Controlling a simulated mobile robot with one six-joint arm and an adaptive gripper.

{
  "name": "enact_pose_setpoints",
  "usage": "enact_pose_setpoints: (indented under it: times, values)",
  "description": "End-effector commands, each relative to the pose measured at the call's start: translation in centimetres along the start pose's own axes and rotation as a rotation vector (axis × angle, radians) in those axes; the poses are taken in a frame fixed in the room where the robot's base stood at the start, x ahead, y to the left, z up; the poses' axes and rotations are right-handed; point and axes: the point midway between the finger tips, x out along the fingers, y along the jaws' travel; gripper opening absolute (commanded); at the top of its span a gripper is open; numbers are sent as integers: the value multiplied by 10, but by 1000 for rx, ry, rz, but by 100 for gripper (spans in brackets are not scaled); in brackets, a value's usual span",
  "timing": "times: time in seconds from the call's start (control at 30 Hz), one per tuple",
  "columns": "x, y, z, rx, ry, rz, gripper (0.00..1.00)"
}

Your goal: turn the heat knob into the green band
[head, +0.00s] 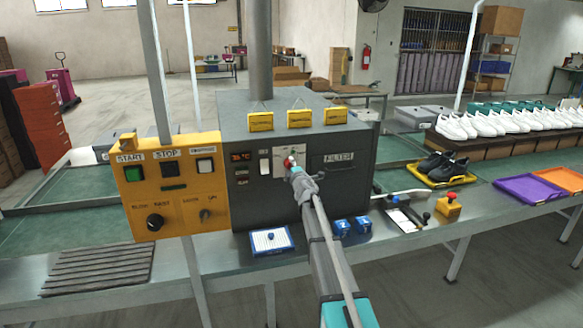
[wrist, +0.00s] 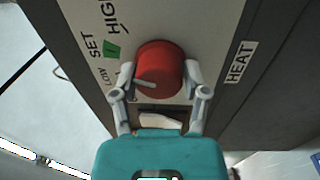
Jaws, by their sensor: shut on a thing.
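The red heat knob (wrist: 160,66) sticks out of a pale plate on the dark machine. My gripper (wrist: 161,80) is shut on it, with one finger on each side. A pale pointer line (wrist: 145,83) on the knob's lower left lies towards the LOW side. The small green band (wrist: 112,52) is on the plate to the knob's upper left, between LOW and HIGH. The pointer is below the green band, not in line with it. In the head view the knob (head: 289,162) is partly hidden by my gripper (head: 296,170).
A yellow panel (head: 178,218) with START and STOP buttons stands left of the machine (head: 245,208). A FILTER panel (head: 338,163) is right of the knob. Blue blocks (head: 352,225), a white clipboard (head: 404,218) and a yellow-red button box (head: 449,206) are on the bench.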

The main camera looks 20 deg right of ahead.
Motion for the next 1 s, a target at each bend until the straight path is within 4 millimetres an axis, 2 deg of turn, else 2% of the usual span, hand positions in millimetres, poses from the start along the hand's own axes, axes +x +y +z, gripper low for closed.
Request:
enact_pose_setpoints:
  times: [0.03,0.2,0.73,1.0]
  values:
    - [4,1,0,2,2,1,61]
    - [3,1,0,1,2,1,92]
    - [1,0,0,-13,2,0,93]
    - [1,1,0,-125,10,-1,93]
